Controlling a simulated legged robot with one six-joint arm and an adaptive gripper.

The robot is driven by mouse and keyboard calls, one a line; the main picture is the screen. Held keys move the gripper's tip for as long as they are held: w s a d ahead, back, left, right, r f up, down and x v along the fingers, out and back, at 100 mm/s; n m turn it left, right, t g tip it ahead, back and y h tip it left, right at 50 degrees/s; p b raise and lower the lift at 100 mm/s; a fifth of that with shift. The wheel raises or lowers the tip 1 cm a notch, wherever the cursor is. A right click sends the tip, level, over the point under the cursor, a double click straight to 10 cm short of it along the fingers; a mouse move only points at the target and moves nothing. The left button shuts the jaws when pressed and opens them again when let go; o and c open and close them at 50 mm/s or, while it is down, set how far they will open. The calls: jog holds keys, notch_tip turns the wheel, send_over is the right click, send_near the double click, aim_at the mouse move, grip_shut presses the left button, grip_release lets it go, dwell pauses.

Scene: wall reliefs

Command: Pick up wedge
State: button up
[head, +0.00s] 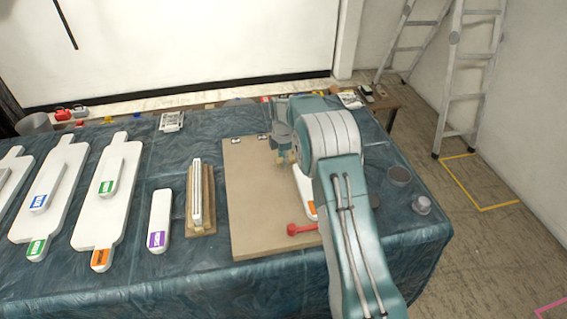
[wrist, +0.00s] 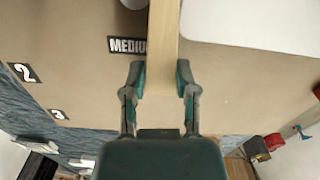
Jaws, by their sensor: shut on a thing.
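The wedge (wrist: 164,40) shows in the wrist view as a long pale wooden strip running up from between the fingers. My gripper (wrist: 160,70) is shut on it, with one finger on each side. In the head view my gripper (head: 284,159) is over the brown board (head: 255,205), and my arm hides most of what it holds. I cannot tell whether the wedge touches the board.
A white piece (head: 305,190) lies on the board, partly behind my arm, near a red-knobbed item (head: 296,229). White paddle-shaped pieces (head: 108,190) and a narrow block on a wooden base (head: 197,195) lie to the left. A ladder (head: 465,75) stands at right.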

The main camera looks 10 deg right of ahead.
jog(key=s+r, duration=1.1)
jog(key=s, duration=0.3)
jog(key=shift+d, duration=0.45)
grip_shut()
jog(key=shift+a, duration=0.1)
jog(key=a, duration=0.7)
dwell(1.8)
jog(key=shift+d, duration=0.1)
jog(key=shift+r, duration=2.5)
